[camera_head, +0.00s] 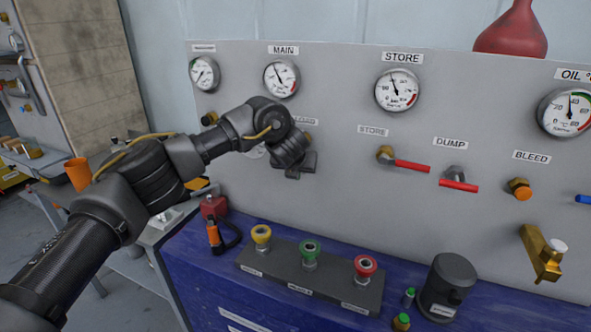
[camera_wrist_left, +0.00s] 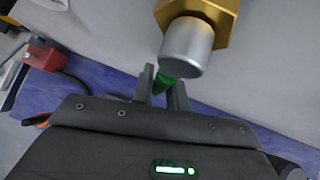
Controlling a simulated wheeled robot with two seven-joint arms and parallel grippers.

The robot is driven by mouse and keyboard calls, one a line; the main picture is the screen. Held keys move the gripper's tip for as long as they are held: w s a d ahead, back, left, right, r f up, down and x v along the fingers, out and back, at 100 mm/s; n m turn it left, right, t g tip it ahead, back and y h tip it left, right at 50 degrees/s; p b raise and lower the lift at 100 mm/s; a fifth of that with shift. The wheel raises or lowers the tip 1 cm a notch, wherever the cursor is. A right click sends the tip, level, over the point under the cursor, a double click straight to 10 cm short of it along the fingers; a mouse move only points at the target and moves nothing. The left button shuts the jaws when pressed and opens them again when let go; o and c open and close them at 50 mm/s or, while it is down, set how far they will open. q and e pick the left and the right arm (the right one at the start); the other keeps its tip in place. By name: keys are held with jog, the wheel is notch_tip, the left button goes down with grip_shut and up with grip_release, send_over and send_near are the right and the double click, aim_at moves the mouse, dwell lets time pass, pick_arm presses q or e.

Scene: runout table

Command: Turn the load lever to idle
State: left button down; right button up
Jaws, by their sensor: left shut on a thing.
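My left gripper (camera_head: 302,166) is at the panel, just below the partly covered LOAD label (camera_head: 304,121). In the left wrist view its two fingers (camera_wrist_left: 163,92) are shut on a green lever handle (camera_wrist_left: 163,78), of which only a small part shows. The handle is beside a valve with a silver round cap (camera_wrist_left: 187,48) and a brass body (camera_wrist_left: 208,10). In the head view my wrist and gripper hide the load lever, so its angle cannot be told. My right gripper is in neither view.
The grey panel (camera_head: 330,75) carries gauges, red STORE (camera_head: 412,165) and DUMP (camera_head: 458,185) levers, and an orange BLEED knob (camera_head: 521,192). Below, the blue bench (camera_head: 205,262) holds a block with yellow, green and red fittings (camera_head: 310,278) and a dark cylinder (camera_head: 450,283).

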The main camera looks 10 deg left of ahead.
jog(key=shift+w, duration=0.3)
pick_arm(q)
jog(key=c, duration=1.4)
grip_release()
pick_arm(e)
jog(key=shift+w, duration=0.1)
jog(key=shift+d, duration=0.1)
pick_arm(q)
jog(key=shift+s+r, duration=0.25)
jog(key=b+v, duration=0.1)
jog(key=v, duration=0.9)
jog(key=shift+a+b, duration=0.1)
jog(key=shift+b, duration=0.25)
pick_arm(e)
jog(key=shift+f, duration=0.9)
